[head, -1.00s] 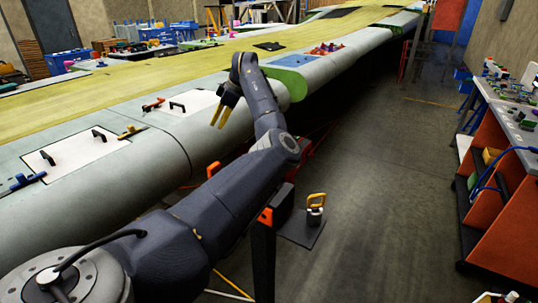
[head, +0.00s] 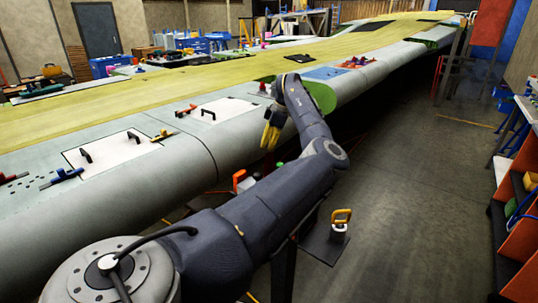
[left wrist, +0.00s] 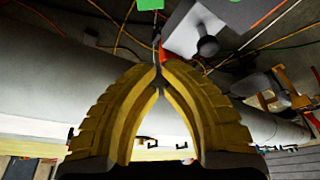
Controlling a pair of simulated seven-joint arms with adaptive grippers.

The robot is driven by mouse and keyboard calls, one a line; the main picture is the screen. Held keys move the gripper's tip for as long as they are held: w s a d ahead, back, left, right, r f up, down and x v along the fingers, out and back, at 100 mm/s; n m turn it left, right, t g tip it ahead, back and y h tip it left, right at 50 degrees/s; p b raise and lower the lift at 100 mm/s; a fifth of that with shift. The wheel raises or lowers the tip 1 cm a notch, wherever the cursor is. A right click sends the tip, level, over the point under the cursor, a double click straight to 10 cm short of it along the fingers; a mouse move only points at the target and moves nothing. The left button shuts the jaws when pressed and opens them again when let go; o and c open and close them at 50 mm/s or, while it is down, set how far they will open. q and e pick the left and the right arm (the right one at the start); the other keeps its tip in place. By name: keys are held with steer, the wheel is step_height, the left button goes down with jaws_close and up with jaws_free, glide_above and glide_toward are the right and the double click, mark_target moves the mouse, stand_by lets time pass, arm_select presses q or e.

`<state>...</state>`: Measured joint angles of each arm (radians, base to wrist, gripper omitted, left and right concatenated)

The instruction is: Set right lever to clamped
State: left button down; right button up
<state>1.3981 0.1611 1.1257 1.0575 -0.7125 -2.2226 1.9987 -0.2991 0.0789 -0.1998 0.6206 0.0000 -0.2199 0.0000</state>
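The wing (head: 180,160) runs from the lower left to the far right, with lever clamps on its top. A blue clamp (head: 62,176) and a yellow clamp (head: 163,135) lie beside the nearer white panel (head: 112,150). A red clamp (head: 186,111) lies beside the farther white panel (head: 225,113). I cannot tell which is the right lever, nor its setting. My left gripper (head: 268,140) hangs in front of the wing's side, to the right of these clamps and apart from them. In the left wrist view its yellow fingers (left wrist: 160,78) meet at the tips with nothing visible between them. My right gripper is out of view.
A dark stand plate (head: 325,247) with a yellow-handled weight (head: 340,222) is right of my left arm. More red clamps (head: 357,63) sit farther along the wing. An orange-sided workbench (head: 510,225) stands at the right edge. The grey floor (head: 420,190) between is clear.

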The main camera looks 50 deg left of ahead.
arm_select(q)
steer(key=x, duration=1)
steer(key=shift+w+d+r, duration=0.15)
steer(key=shift+w+d, duration=0.55)
steer(key=shift+w, duration=0.05)
steer(key=shift+w+d+r, duration=0.1)
steer(key=shift+w+d, duration=0.6)
steer(key=shift+w, duration=0.05)
